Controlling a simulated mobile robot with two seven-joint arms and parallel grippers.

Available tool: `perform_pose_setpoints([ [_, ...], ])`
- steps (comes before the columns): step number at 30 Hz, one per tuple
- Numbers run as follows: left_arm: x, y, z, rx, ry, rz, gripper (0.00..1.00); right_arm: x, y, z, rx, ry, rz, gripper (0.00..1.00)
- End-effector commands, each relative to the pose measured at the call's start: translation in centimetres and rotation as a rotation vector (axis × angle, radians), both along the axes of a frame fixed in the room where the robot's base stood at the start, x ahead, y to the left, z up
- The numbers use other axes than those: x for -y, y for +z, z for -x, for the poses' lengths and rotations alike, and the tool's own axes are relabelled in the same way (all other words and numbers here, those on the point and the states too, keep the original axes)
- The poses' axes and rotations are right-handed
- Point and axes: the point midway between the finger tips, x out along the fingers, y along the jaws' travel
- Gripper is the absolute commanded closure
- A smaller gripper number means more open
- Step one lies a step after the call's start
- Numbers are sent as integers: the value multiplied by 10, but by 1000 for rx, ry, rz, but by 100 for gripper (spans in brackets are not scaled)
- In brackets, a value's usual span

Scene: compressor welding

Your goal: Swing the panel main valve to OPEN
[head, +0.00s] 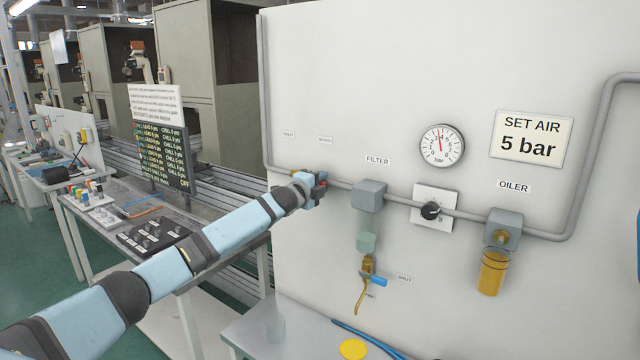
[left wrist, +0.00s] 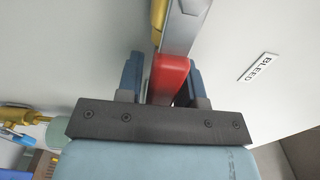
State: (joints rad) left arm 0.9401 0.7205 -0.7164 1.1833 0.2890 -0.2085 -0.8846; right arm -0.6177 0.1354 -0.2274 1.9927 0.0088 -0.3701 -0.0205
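The main valve's red handle (left wrist: 170,76) lies between the two fingers of my left gripper (left wrist: 165,82) in the left wrist view, with both fingers close against its sides. A grey metal bar (left wrist: 182,25) runs on from the red part, beside a yellow piece (left wrist: 158,20). In the head view my left gripper (head: 318,188) is at the pipe on the left of the white panel, with a bit of red showing at its tip. The gripper hides most of the valve there. My right gripper is not in view.
Right along the pipe (head: 340,183) are the filter (head: 369,195), a black knob (head: 431,211), a gauge (head: 442,146) and the oiler (head: 503,228). A blue-handled drain valve (head: 378,282) hangs under the filter. A BLEED label (left wrist: 258,67) is on the panel. A metal table (head: 300,325) stands below.

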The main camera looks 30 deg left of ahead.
Motion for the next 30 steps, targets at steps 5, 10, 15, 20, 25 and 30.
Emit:
perform_pose_setpoints([
  [5, 0, 0, 0, 0, 0, 1, 51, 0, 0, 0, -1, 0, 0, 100],
  [10, 0, 0, 1, 0, 0, 1, 51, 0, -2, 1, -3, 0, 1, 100],
  [15, -1, -2, 13, -1, 0, 2, 51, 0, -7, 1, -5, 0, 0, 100],
  [20, -4, -4, 43, -1, 0, -1, 51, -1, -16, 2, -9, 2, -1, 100],
  [25, -7, -5, 83, -1, -1, -2, 51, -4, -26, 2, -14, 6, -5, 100],
  [30, -9, -3, 115, -2, 0, -3, 51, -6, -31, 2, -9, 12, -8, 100],
])
